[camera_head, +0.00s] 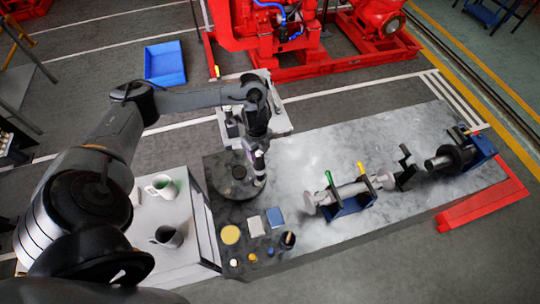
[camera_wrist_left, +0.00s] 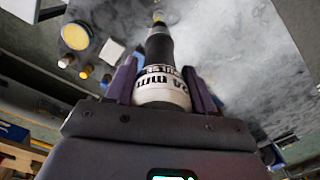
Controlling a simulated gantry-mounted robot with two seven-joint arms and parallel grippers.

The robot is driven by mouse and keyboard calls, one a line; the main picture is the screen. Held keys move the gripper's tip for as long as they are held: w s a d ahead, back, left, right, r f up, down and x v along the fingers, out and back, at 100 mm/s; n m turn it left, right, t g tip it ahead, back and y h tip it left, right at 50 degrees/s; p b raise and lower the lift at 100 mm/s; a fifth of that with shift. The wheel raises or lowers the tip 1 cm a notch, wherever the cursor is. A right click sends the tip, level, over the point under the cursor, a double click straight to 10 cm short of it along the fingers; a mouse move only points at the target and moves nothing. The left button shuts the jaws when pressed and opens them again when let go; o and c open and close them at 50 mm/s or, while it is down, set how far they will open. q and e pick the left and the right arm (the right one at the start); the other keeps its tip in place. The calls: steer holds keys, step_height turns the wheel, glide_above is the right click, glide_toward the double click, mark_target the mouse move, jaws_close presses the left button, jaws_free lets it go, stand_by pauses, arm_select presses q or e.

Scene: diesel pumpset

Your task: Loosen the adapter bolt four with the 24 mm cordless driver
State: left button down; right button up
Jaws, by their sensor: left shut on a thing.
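My left gripper (camera_head: 257,148) is above the left end of the grey bench, beside a dark round disc (camera_head: 233,181) lying there. In the left wrist view my left gripper (camera_wrist_left: 163,78) has its two fingers closed around the cordless driver (camera_wrist_left: 163,90). The driver has a white band with dark lettering, partly readable as 24 mm, and a black tapering nose pointing away with a small yellowish tip. In the head view the driver (camera_head: 259,165) hangs roughly upright below the gripper. I cannot make out adapter bolt four in either view. My right gripper is not in view.
A blue-based fixture (camera_head: 352,200) with a shaft stands mid-bench; another blue stand (camera_head: 481,147) is at the right end. A yellow disc (camera_head: 230,234) and small parts lie at the front left. A mug (camera_head: 161,187) stands on the side table. A red pumpset (camera_head: 270,30) is behind.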

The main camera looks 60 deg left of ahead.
arm_select(q)
steer(key=shift+s+a+r, duration=0.1)
steer(key=shift+s+a, duration=0.15)
steer(key=shift+a, duration=0.45)
steer(key=shift+r+p, duration=0.1)
steer(key=shift+p, duration=0.3)
steer(key=shift+f+b, duration=0.95)
steer(key=shift+f, duration=0.75)
steer(key=shift+f+b, duration=0.3)
steer(key=shift+f, duration=0.4)
steer(key=shift+p, duration=0.45)
